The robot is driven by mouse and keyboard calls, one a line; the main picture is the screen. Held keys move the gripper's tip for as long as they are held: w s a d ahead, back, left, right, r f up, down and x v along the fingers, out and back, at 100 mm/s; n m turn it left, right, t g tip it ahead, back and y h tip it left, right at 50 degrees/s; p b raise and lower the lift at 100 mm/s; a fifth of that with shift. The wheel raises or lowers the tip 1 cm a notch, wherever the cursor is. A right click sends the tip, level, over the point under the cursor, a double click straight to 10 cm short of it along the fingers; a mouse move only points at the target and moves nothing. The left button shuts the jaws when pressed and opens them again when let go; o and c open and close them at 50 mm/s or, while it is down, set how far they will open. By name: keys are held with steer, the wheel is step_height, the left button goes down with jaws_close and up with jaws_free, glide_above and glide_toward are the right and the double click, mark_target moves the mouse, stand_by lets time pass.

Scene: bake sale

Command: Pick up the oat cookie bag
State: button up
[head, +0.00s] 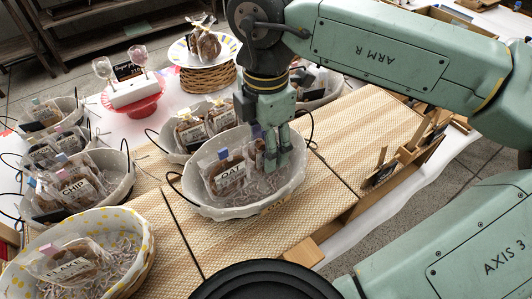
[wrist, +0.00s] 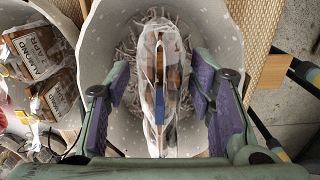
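The bag labelled OAT (head: 230,178), clear with a blue clip, stands in a white dotted basket (head: 225,212) in the head view. Part of another bag (head: 257,152) shows behind it, beside my fingers. My gripper (head: 277,156) points down into the right part of this basket. In the wrist view my gripper (wrist: 157,95) is open, with a purple-padded finger on each side of a clear bag (wrist: 158,75) seen edge-on from above. Gaps show between the pads and the bag. Its label is not readable there, and I cannot tell which bag it is.
An ALMOND bag (wrist: 35,50) is left of the basket in the wrist view. Other baskets crowd the left, including a yellow-dotted one (head: 140,262). A red cake stand (head: 135,105) and wicker stand (head: 203,78) stand behind. Bare woven mat (head: 340,135) lies right.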

steer(key=c, duration=0.7)
steer(key=shift+r, duration=0.15)
steer(key=shift+c, duration=0.2)
